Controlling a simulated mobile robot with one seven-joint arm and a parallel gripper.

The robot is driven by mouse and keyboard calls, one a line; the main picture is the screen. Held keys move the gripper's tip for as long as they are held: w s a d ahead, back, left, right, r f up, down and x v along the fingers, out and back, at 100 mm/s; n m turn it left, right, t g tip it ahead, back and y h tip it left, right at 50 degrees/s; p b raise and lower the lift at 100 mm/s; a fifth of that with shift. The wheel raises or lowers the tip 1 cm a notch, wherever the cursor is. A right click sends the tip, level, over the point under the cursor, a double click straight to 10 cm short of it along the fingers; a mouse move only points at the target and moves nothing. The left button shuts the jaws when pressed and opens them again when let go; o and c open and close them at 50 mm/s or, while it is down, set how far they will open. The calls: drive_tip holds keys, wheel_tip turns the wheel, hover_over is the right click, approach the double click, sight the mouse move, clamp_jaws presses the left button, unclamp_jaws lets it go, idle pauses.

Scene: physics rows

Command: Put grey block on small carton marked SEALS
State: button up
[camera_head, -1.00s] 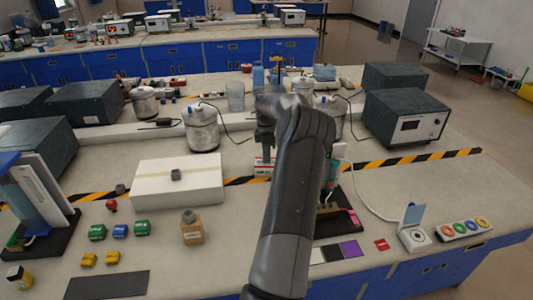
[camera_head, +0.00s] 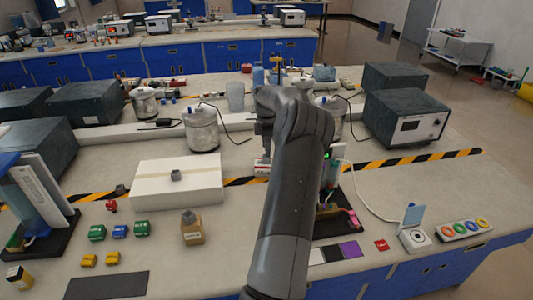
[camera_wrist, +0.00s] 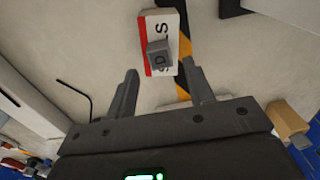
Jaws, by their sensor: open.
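The small white carton with a red edge (camera_wrist: 167,24) lies below my gripper in the wrist view, with part of its SEALS lettering showing. A grey block (camera_wrist: 159,55) with a letter on its face appears to rest on it, covering the middle letters. My gripper (camera_wrist: 165,80) is open, its two fingers apart and clear of the block. In the head view the carton (camera_head: 262,167) shows beside the striped tape, partly hidden by my arm. The block on it cannot be made out there.
A tan box (camera_head: 192,233) stands nearer the front. Metal canisters (camera_head: 201,130) stand behind. A dark instrument (camera_head: 405,118) is at right.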

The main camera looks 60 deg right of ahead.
wheel_tip(320, 180, up, 9)
drive_tip(key=shift+f, duration=0.2)
drive_tip(key=w+a+r+h, duration=0.1)
drive_tip(key=w+a+r, duration=0.3)
drive_tip(key=a, duration=0.5)
drive_tip(key=w+a+r+h, duration=0.1)
drive_tip(key=w+a+r, duration=0.35)
drive_tip(key=a, duration=0.45)
drive_tip(key=s+a+r+m+t, duration=0.1)
drive_tip(key=a+r, duration=0.2)
drive_tip(key=a, duration=0.6)
drive_tip(key=s+a+r+m, duration=0.1)
drive_tip(key=a+r+m, duration=0.15)
drive_tip(key=a, duration=0.65)
drive_tip(key=s+a+r+m+t, duration=0.1)
drive_tip(key=s+a, duration=0.4)
drive_tip(key=a, duration=0.2)
drive_tip(key=s+a+m+t, duration=0.1)
drive_tip(key=s+a, duration=0.4)
drive_tip(key=a, duration=0.3)
drive_tip(key=s+a+f+m+t+y, duration=0.2)
drive_tip(key=s+a+f, duration=0.3)
drive_tip(key=s+a, duration=0.3)
drive_tip(key=s+m, duration=0.1)
drive_tip(key=s, duration=0.3)
drive_tip(key=shift+a+f+t, duration=0.2)
drive_tip(key=shift+t, duration=0.1)
